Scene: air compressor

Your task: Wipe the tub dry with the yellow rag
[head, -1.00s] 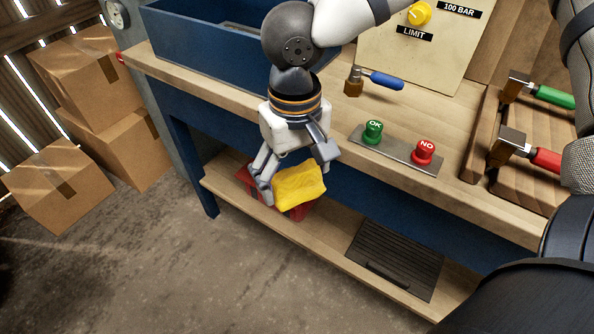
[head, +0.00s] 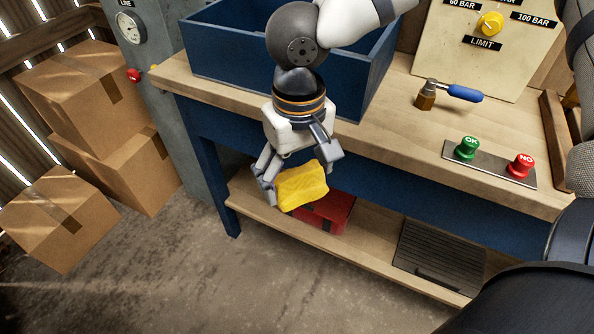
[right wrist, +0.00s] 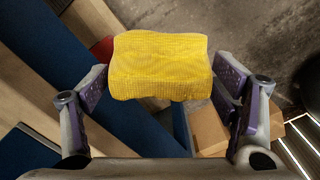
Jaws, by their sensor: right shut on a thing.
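The blue tub (head: 228,63) stands on the wooden workbench at the back, open at the top; my arm hides part of it and I cannot see its whole floor. My right gripper (head: 297,178) is shut on the yellow rag (head: 304,188). It holds the rag in front of the bench edge, lower in the picture than the tub and apart from it. In the right wrist view the rag (right wrist: 160,66) sits folded between the two fingers. My left gripper is not in view.
The workbench edge (head: 395,165) lies between the rag and the tub. A brass fitting with a blue handle (head: 452,92) and green (head: 467,148) and red (head: 520,165) buttons are to the right. A red box (head: 325,212) lies on the lower shelf. Cardboard boxes (head: 75,95) stand left.

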